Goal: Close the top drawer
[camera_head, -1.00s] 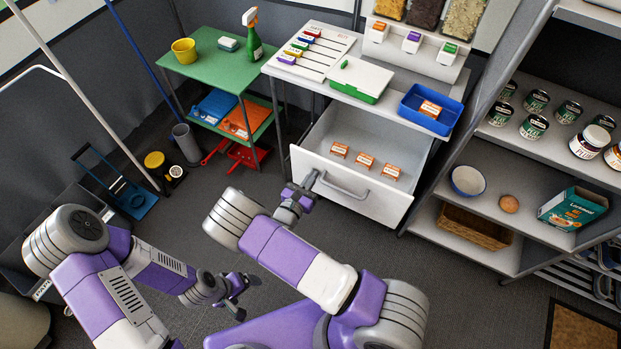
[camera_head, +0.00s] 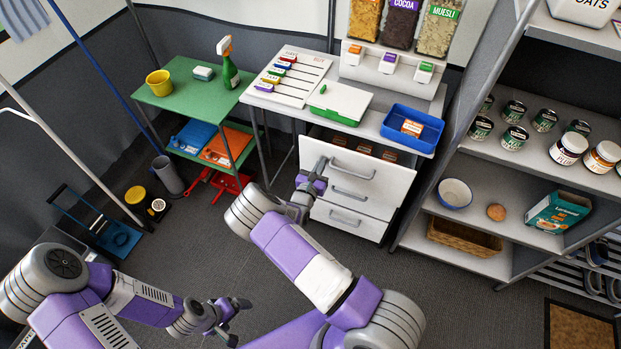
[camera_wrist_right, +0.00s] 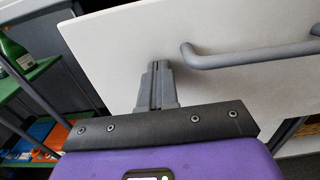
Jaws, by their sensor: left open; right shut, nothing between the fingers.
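The top drawer (camera_head: 378,175) is a white drawer with a grey bar handle, in a cabinet under the worktop. It stands slightly open; the tops of small orange boxes (camera_head: 364,149) show in the gap behind its front. My right gripper (camera_head: 319,166) is shut and empty at the left part of the drawer front, left of the handle. In the right wrist view my closed fingers (camera_wrist_right: 159,70) point at the white front (camera_wrist_right: 130,45), beside the handle (camera_wrist_right: 240,58); whether they touch is hard to tell. My left gripper (camera_head: 238,306) is open and empty, low over the floor.
Two lower drawers (camera_head: 345,218) look shut. A blue bin (camera_head: 398,128) and a white-green box (camera_head: 338,102) stand on the worktop above. A shelf unit (camera_head: 480,262) stands close on the right, a green table (camera_head: 195,92) on the left. Grey floor lies open in front.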

